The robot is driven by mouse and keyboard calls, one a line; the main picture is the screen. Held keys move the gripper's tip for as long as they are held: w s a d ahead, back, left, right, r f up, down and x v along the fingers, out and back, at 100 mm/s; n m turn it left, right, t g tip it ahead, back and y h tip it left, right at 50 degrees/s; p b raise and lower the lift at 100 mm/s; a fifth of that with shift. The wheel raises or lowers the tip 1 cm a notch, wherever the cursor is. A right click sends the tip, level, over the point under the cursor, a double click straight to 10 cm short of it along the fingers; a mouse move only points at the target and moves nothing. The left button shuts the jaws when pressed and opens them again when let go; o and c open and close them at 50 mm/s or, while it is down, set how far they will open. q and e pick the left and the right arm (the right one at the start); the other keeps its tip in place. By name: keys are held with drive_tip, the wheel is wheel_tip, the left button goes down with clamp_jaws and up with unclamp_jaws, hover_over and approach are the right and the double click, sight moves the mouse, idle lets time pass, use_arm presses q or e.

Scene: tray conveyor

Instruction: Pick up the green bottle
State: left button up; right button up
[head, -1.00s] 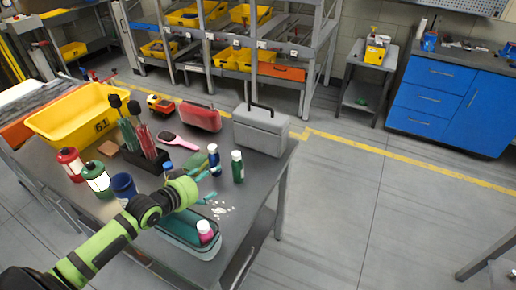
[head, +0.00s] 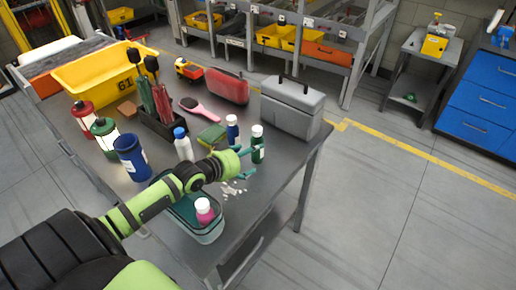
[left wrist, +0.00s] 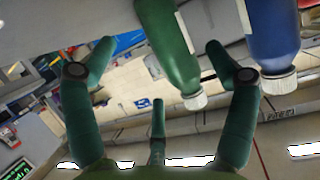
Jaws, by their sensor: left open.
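The green bottle (head: 257,148) with a white cap stands upright near the right edge of the table. My left gripper (head: 251,161) is open right at it, with its fingers reaching toward the bottle's side. In the left wrist view the green bottle (left wrist: 169,42) appears upside down, between the spread fingers of my left gripper (left wrist: 160,47). A gap shows on the bottle's left; the right finger is close, and I cannot tell whether it touches. My right gripper is not in view.
A blue bottle (head: 232,130) stands just left of the green one, also close by in the wrist view (left wrist: 274,35). A grey toolbox (head: 292,108) stands behind.

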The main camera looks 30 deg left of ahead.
use_arm(q)
drive_tip(key=shift+w, duration=0.85)
drive_tip(key=x, duration=0.4)
drive_tip(key=shift+w+a+p, duration=0.1)
drive_tip(key=shift+p, duration=0.25)
drive_tip(key=shift+r, duration=0.1)
drive_tip(key=c, duration=1.4)
